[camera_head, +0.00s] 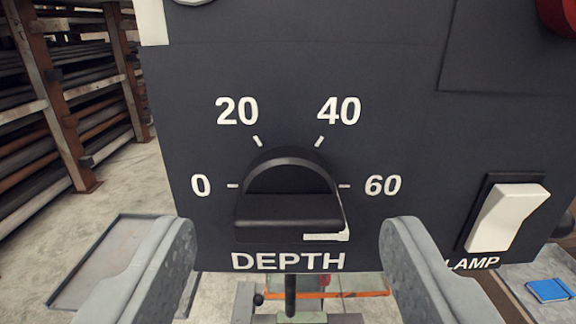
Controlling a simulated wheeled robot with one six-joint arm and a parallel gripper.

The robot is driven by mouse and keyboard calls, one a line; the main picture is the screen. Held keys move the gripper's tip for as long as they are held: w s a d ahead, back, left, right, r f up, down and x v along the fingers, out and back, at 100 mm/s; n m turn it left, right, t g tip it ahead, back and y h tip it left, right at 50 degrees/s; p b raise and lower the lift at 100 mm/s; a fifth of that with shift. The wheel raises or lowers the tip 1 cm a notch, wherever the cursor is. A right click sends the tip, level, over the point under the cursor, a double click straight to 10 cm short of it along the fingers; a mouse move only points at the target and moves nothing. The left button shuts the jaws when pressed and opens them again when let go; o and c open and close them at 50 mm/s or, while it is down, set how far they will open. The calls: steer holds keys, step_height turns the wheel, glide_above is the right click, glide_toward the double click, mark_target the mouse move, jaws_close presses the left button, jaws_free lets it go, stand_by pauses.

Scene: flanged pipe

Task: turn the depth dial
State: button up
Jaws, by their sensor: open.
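The black depth dial (289,205) sits in the middle of a dark panel (300,60). White marks 0, 20, 40 and 60 arc around it, and the word DEPTH is printed below. Its grip bar lies level across the front, with a white line at its right end, on the side of the 60 mark. My gripper (290,250) is open, with one grey finger at the lower left and one at the lower right. The dial shows between the fingers, and neither finger visibly touches it.
A white rocker switch (503,217) marked LAMP is on the panel at the lower right. Part of a red knob (558,15) shows at the top right. A blue notebook (549,290) lies at the far lower right. A rack of pipes (65,100) stands behind at the left.

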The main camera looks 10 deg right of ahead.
mark_target(289, 208)
steer(key=shift+w+d, duration=0.2)
steer(key=shift+w, duration=0.9)
steer(key=shift+c, duration=0.4)
steer(key=c, duration=0.9)
